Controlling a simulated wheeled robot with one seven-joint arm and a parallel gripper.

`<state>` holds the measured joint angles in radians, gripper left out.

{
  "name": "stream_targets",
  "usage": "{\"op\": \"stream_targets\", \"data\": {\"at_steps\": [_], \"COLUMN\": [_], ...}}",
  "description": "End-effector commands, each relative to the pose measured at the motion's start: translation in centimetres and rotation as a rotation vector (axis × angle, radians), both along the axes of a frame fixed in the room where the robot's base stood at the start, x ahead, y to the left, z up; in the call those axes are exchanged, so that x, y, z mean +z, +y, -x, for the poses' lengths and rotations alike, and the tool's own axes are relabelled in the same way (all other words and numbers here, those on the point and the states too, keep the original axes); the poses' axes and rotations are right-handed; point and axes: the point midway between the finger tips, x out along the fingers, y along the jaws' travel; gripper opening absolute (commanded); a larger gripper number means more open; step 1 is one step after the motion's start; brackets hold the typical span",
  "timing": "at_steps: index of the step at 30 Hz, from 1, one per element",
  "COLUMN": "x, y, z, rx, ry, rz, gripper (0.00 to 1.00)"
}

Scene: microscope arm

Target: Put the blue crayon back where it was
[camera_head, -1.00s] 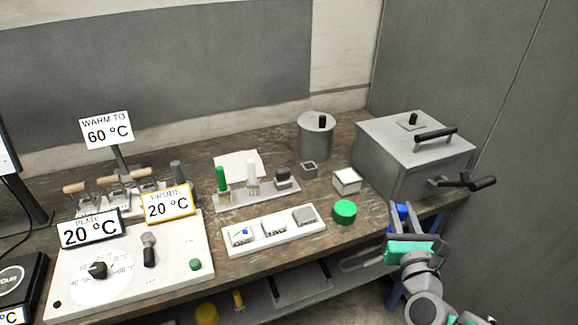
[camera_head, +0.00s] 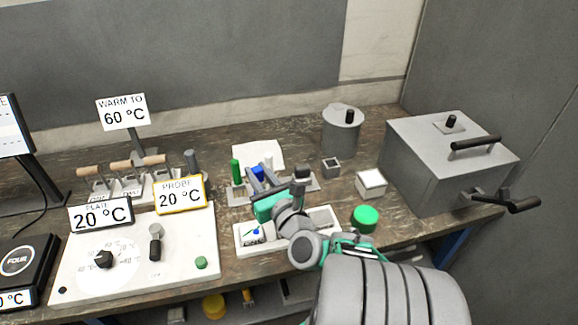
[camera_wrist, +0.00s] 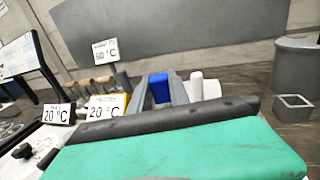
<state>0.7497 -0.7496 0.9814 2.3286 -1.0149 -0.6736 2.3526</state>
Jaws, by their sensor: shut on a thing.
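The blue crayon (camera_head: 257,172) is in my gripper (camera_head: 262,178) in the head view, just right of the upright green crayon (camera_head: 236,172). In the wrist view the blue crayon (camera_wrist: 159,88) shows upright between the two grey fingers. The grey rack (camera_head: 238,199) stands on the bench, with the green crayon upright at its left end. My gripper is over or in front of the rack's middle and hides much of it. A white upright piece (camera_wrist: 196,84) stands right of the fingers in the wrist view. I cannot tell whether the blue crayon touches the rack.
A white tray (camera_head: 242,250) lies in front of the rack, partly under my arm. A green round lid (camera_head: 364,219), a white box (camera_head: 371,183) and a small grey cup (camera_head: 330,168) lie to the right. A big grey box (camera_head: 440,170) stands at far right. Signs (camera_head: 181,194) stand left.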

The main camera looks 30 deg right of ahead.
Motion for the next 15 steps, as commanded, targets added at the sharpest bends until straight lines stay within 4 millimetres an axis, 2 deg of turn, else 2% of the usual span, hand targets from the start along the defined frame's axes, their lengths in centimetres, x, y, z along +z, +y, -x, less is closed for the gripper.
{"op": "stream_targets", "data": {"at_steps": [5,10,12,15], "x": [2.5,5.1,5.8,6.2], "y": [-5.5,-12.7,-15.0,-16.9], "z": [0.7,2.9,3.9,4.8], "rx": [-0.085,-0.192,-0.225,-0.253], "ry": [0.018,0.016,0.008,-0.001], "rz": [-0.007,-0.009,-0.006,-0.002], "gripper": [0.00,0.00,0.00,0.00]}}
